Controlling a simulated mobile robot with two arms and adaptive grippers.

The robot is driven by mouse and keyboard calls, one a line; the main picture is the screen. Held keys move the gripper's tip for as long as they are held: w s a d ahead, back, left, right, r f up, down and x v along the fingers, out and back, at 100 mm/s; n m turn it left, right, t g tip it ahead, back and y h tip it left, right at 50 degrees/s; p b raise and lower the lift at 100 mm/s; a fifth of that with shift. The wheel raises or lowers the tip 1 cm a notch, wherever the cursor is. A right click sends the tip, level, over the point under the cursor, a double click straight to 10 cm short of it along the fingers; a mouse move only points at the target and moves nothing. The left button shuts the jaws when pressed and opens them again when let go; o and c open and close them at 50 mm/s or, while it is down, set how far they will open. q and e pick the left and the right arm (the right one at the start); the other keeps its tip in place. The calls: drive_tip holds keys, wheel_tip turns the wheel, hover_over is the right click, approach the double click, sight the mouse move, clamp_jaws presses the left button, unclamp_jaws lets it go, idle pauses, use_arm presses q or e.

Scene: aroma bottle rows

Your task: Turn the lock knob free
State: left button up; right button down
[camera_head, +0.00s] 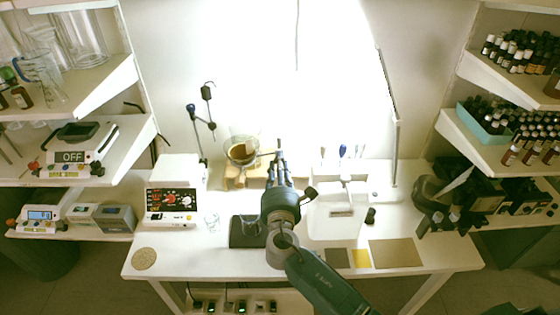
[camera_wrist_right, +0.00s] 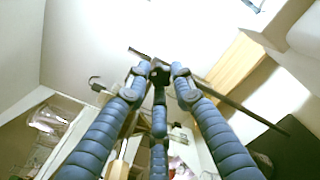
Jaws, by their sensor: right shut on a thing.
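My right gripper (camera_head: 279,160) is above the middle of the white bench in the head view, its blue fingers pointing away toward the back. In the right wrist view its ribbed fingers (camera_wrist_right: 160,80) close together on a small dark knob (camera_wrist_right: 159,74), which they partly cover. A dark rod (camera_wrist_right: 235,104) runs from near the fingertips toward the lower right. I cannot tell how far the knob is turned. In the head view the knob is hidden or too small to make out. My left gripper is not in view.
A glass vessel with brown content (camera_head: 241,151) stands close left of the gripper. Bottle shelves are at the right.

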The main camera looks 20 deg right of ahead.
drive_tip(key=shift+a+n+p, duration=0.2)
drive_tip(key=shift+n+p, duration=0.15)
drive_tip(key=shift+n, duration=0.95)
drive_tip(key=c, duration=1.5)
unclamp_jaws()
drive_tip(key=v, duration=1.2)
